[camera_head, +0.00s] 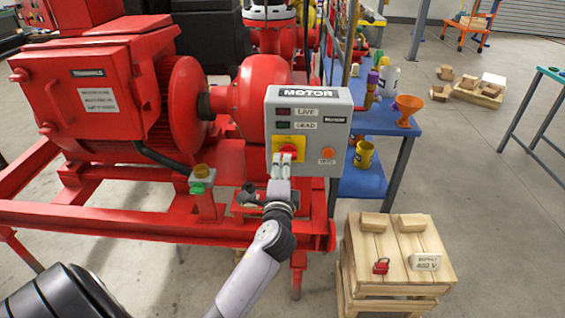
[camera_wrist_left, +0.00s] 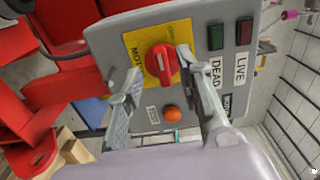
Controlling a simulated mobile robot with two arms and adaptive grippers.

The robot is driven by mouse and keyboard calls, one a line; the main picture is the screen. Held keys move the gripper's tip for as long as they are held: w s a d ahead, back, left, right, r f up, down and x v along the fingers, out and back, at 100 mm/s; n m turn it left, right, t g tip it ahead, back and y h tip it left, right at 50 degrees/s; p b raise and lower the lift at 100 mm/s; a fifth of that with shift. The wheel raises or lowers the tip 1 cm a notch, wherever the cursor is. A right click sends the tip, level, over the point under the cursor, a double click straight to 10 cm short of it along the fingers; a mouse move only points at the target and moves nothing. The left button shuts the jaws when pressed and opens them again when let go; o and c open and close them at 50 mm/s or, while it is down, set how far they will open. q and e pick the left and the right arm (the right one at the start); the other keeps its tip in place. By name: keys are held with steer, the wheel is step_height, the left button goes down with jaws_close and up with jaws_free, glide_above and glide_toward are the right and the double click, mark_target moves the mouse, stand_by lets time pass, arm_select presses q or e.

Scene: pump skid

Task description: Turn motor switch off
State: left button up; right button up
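The motor switch is a red rotary knob (camera_head: 289,149) on a yellow plate (camera_head: 276,143), low on the grey MOTOR box (camera_head: 336,110). In the left wrist view the knob (camera_wrist_left: 160,63) shows up close, with its pale pointer line along the grip. My left gripper (camera_head: 282,158) is right in front of the knob in the head view. Its two fingers are spread, one to each side of the knob in the left wrist view; whether they touch it I cannot tell. My right gripper is not in view.
LIVE and DEAD indicators (camera_head: 283,112) and an orange TEST button (camera_head: 327,153) sit on the box. Red pump skid framing (camera_head: 110,220) lies left and below. A wooden crate (camera_head: 400,247) with a red padlock (camera_head: 381,266) and tag stands lower right. A blue shelf (camera_head: 385,118) is behind.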

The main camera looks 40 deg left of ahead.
arm_select(q)
steer(key=v, duration=0.9)
steer(key=shift+a, duration=0.1)
steer(key=d+f+g+h, duration=0.1)
steer(key=d+f+h, duration=0.2)
steer(key=f, duration=0.7)
steer(key=d+f+g+h, duration=0.2)
steer(key=f, duration=0.8)
steer(key=s+d+f+n+g+h, duration=0.1)
steer(key=s+d+f+g, duration=0.15)
steer(key=f, duration=0.65)
steer(key=s+d+f+n+g+h, duration=0.15)
steer(key=s+f, duration=0.25)
steer(key=f, duration=0.5)
steer(key=s+d+f+n+g+h, duration=0.1)
steer(key=s+f+n+g+h, duration=0.15)
steer(key=s+f, duration=1.05)
steer(key=s+f+n+g, duration=0.2)
steer(key=s+f, duration=0.2)
steer(key=s, duration=0.6)
steer(key=s+a+f+n+g+p, duration=0.1)
steer(key=s+f, duration=0.3)
steer(key=s, duration=0.7)
steer(key=shift+s+a+f+n+g, duration=0.3)
steer(key=shift+n+g, duration=0.3)
steer(key=shift+g, duration=0.25)
